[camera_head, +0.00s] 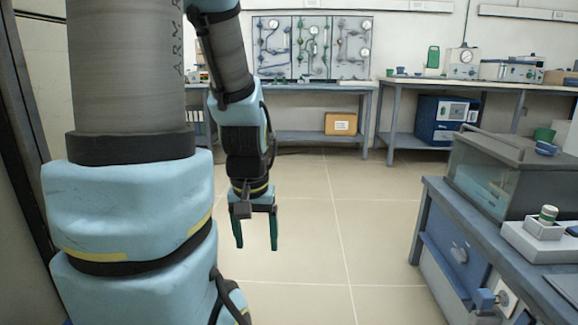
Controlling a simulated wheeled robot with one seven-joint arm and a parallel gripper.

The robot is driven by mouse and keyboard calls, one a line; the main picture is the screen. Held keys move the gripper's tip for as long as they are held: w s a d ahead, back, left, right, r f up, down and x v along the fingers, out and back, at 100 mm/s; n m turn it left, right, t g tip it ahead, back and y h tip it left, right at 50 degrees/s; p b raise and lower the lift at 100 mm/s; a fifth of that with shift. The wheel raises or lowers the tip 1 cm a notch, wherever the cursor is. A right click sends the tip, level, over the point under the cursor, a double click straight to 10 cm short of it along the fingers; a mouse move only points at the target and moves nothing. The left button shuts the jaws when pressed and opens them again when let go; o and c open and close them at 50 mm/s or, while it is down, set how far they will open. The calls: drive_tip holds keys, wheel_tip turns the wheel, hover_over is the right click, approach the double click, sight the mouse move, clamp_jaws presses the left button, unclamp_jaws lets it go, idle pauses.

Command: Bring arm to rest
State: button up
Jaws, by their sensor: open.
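My arm fills the left of the head view, with blue and grey links. Its forearm hangs down in front of the far benches. My gripper (256,231) points straight down over the tiled floor. Its two dark green fingers are apart and nothing is between them. It touches nothing that I can see. Part of the arm is hidden behind the large near link.
A blue-grey bench (440,190) stands at the right with a lidded glass-sided tank (487,185) and a small white device. Back benches hold instruments, and a cardboard box (340,123) and a blue cabinet (440,120) sit on lower shelves. The middle floor (340,240) is clear.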

wheel_tip(320, 180, up, 38)
drive_tip(key=p, duration=3.7)
drive_tip(key=shift+p, duration=0.4)
